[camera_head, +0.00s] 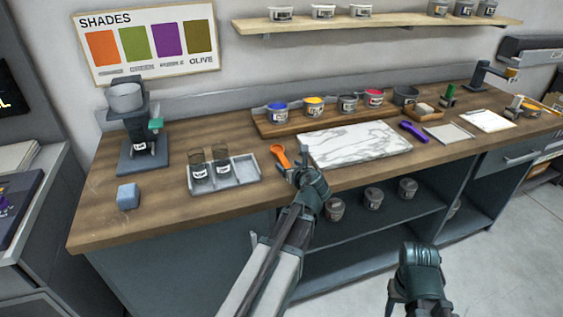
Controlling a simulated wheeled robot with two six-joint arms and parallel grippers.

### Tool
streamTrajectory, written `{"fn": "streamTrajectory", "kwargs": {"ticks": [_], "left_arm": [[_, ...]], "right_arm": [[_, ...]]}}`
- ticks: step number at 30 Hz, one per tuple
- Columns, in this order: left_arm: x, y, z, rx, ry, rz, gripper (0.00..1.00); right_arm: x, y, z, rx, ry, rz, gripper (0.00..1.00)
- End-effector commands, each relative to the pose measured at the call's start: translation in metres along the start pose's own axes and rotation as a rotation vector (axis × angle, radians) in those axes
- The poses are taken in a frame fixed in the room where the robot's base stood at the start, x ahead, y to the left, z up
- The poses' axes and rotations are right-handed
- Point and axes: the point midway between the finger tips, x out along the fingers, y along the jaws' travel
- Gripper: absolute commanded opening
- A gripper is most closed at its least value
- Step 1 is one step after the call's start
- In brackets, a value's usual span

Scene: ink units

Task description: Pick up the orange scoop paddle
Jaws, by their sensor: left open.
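The orange scoop paddle (279,155) lies on the wooden counter, between the grey tray and the marble slab. My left gripper (298,163) is open over the counter's front part, just right of the paddle. Its fingers are near the paddle's lower right end and partly cover that area; I cannot tell whether they touch it. My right gripper (417,272) is low in front of the counter, away from the paddle, and its fingers are not clear.
A grey tray (252,171) with two dark jars stands left of the paddle. A white marble slab (355,143) lies close on the right. Behind, a wooden board (268,127) bears several ink pots. A blue block (128,196) sits near the left front edge.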

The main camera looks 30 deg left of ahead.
Motion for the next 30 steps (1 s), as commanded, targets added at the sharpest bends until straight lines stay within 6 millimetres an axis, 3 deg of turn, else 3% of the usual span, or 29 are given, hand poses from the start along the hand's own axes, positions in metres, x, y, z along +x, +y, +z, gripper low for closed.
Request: {"fn": "streamTrajectory", "kwargs": {"ticks": [11,22,30], "left_arm": [[0.013,-0.001,0.0,-0.001,0.0,-0.001,0.66],[0.06,-0.003,0.002,-0.001,0.0,0.001,0.66],[0.062,-0.002,0.003,-0.001,0.001,-0.001,0.64]], "right_arm": [[0.004,0.0,0.0,0.0,0.0,0.0,0.5],[0.021,-0.002,-0.001,0.0,0.0,0.0,0.5],[0.02,-0.002,-0.001,0.0,0.0,0.0,0.5]]}}
